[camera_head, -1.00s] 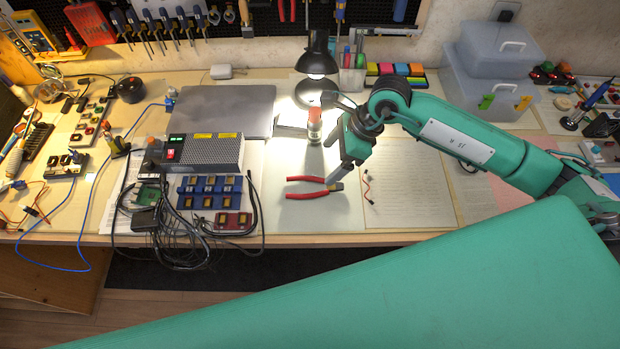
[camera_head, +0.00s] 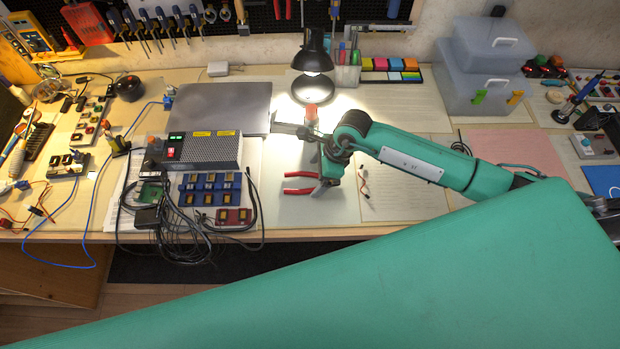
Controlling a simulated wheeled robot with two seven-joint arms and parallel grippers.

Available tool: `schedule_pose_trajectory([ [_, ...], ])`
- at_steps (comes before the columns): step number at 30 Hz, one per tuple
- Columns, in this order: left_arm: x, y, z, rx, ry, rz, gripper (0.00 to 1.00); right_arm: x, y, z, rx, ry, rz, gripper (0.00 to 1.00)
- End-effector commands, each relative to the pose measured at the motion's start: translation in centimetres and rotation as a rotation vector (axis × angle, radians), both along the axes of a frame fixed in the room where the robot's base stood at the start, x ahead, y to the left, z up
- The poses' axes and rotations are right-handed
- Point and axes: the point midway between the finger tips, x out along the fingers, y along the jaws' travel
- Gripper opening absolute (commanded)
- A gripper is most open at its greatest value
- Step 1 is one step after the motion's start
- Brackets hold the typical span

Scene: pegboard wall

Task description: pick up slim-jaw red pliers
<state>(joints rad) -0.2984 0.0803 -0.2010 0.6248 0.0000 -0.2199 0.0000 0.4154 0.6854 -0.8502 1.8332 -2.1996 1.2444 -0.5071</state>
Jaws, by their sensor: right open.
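The red-handled pliers (camera_head: 301,190) lie on the pale mat left of the middle of the bench, handles to the left. Their jaw end is mostly hidden behind my right wrist. My right arm comes in from the right and its wrist hangs over the jaw end of the pliers. The grey fingers of my right gripper (camera_head: 291,130) appear to point left, behind the pliers in the picture. The gripper is open and nothing shows between its fingers. I cannot tell its height above the bench. My left gripper is not in view.
A power box (camera_head: 203,150) with cables and blue parts (camera_head: 210,188) stands left of the pliers. A desk lamp (camera_head: 312,60) stands behind, with a red-topped bottle (camera_head: 311,113) partly hidden by my gripper. A closed laptop (camera_head: 218,105) lies behind left. A large teal surface fills the foreground.

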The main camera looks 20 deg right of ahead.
Motion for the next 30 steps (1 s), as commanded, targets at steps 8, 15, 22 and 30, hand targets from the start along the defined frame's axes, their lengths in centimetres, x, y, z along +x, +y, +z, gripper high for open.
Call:
schedule_pose_trajectory([
  [8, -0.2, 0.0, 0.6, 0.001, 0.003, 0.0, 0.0, 0.2, 0.8, -2.1, 0.0, 0.0, 0.0, 0.85],
  [15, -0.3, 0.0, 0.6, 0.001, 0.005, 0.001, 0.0, 0.2, 0.8, -2.1, 0.0, 0.0, 0.0, 0.7],
  [22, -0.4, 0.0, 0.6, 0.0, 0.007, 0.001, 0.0, 0.3, 0.8, -2.0, 0.001, -0.001, 0.0, 0.3],
  [30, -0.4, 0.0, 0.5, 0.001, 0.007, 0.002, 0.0, 0.3, 0.8, -1.8, 0.002, -0.001, 0.0, 0.26],
])
